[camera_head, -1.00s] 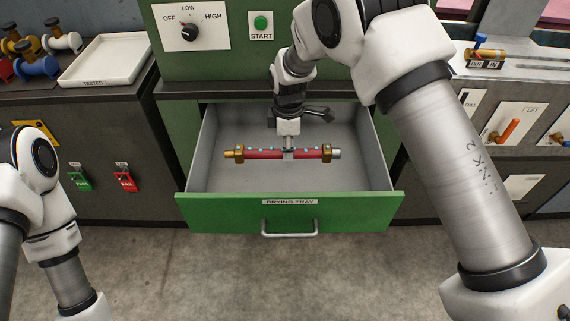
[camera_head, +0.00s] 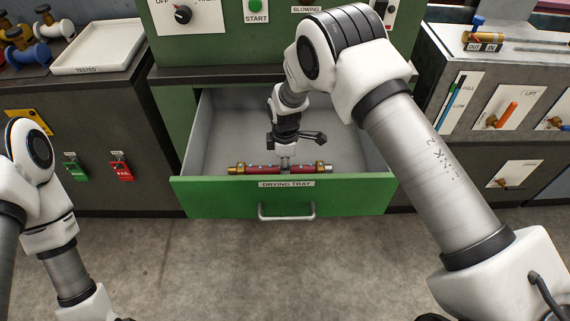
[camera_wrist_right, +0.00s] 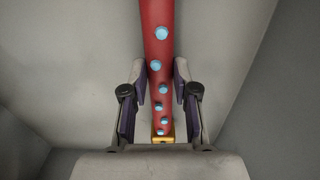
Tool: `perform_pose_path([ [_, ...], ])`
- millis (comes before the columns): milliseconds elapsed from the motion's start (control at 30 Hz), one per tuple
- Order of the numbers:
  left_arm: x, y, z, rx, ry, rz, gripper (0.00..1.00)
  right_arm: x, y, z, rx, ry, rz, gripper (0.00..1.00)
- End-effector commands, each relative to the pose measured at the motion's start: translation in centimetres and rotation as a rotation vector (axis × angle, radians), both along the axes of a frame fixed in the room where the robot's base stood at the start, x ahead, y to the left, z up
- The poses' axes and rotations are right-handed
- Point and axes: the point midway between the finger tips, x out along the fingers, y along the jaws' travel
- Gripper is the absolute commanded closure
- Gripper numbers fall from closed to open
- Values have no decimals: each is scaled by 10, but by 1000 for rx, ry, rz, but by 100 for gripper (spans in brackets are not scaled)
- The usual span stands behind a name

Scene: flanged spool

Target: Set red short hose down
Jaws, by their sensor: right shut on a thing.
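The red short hose (camera_head: 262,170) has brass-coloured fittings near its ends and light blue drops along it. It lies level inside the open green drying tray drawer (camera_head: 345,197), close behind the front panel, which hides its lower edge. My right gripper (camera_head: 285,163) reaches down into the drawer and is shut on the middle of the hose. In the right wrist view the hose (camera_wrist_right: 158,50) runs between the two fingers of the gripper (camera_wrist_right: 160,95). Whether the hose touches the drawer floor, I cannot tell. My left arm shows at the left, but its gripper is out of view.
A white tray marked TESTED (camera_head: 104,53) stands on the left bench beside several spools (camera_head: 30,45). Green (camera_head: 76,170) and red (camera_head: 121,168) switches are below it. The right bench has an orange lever (camera_head: 503,115). The drawer is otherwise bare.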

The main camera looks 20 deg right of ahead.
Motion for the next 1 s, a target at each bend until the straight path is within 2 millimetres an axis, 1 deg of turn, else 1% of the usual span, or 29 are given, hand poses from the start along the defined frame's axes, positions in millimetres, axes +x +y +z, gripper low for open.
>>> perform_pose_path([
  [100, 0, 0, -1, 0, 0, 0, 59, 0, 0, -3, 0, -1, 0, 100],
  [133, 0, 0, -1, 0, 0, 0, 59, 0, 0, -3, 0, 0, 0, 64],
  [167, 0, 0, -1, 0, 0, 0, 59, 0, 0, -2, 0, 0, 0, 54],
  [200, 0, 0, -1, 0, 0, 0, 59, 0, 0, -2, 0, 0, 0, 46],
  [467, 0, 0, -1, 0, 0, 0, 59, 0, 0, -2, 0, 0, 0, 46],
  [567, 0, 0, 0, 0, 0, 0, 59, 0, 0, 4, 0, -1, 0, 46],
  [667, 0, 0, 1, 0, 0, 0, 59, 1, 0, 20, -1, -2, 0, 46],
  [900, 0, 0, 1, 0, 0, 0, 59, 0, 0, 81, 0, -4, 0, 46],
  [1000, 0, 0, 2, 0, 0, 0, 59, 0, 1, 103, 0, -3, 1, 46],
])
